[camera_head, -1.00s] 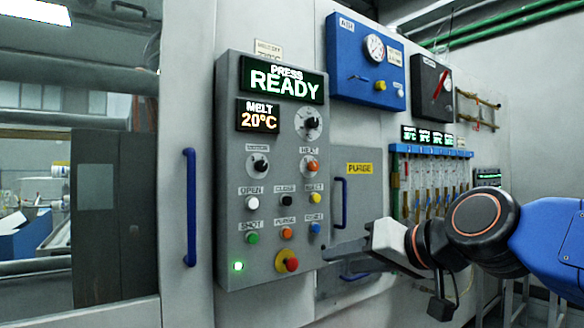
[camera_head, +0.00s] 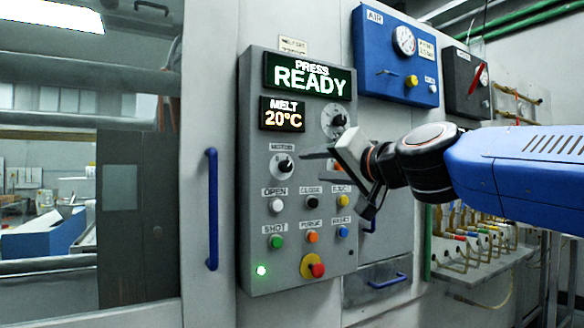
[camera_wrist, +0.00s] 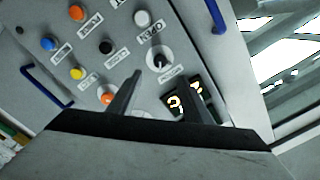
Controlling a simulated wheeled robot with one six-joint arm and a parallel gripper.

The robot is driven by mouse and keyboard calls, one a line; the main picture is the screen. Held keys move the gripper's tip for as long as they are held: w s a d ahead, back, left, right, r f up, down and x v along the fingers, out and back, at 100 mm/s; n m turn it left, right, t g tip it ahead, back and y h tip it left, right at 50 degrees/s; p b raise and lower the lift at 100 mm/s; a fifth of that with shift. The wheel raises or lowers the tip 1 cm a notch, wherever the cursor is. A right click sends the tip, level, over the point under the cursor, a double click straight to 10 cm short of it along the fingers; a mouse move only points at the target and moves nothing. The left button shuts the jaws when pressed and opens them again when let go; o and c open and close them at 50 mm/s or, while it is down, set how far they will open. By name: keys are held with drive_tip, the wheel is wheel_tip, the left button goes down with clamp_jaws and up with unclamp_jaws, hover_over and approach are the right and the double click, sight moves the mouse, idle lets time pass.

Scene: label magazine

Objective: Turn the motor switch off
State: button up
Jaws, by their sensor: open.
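The motor switch (camera_head: 284,165) is a small black knob on a white round plate under the "MOTOR" label, on the left of the grey control panel (camera_head: 262,235). It also shows in the wrist view (camera_wrist: 158,62), just beyond the fingertips. I cannot tell surely which position it points to. My gripper (camera_head: 314,154) is open and empty, its fingers level with the switch and to its right in the head view. In the wrist view my gripper (camera_wrist: 158,80) has the knob between the lines of its two fingers, apart from both.
Push buttons and a red emergency stop (camera_head: 317,270) are below. Blue handles (camera_head: 212,208) stand out beside the panel.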

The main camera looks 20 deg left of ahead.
sight(288, 166)
drive_tip(key=x, duration=1.1)
drive_tip(key=shift+w+a, duration=0.3)
drive_tip(key=c, duration=1.1)
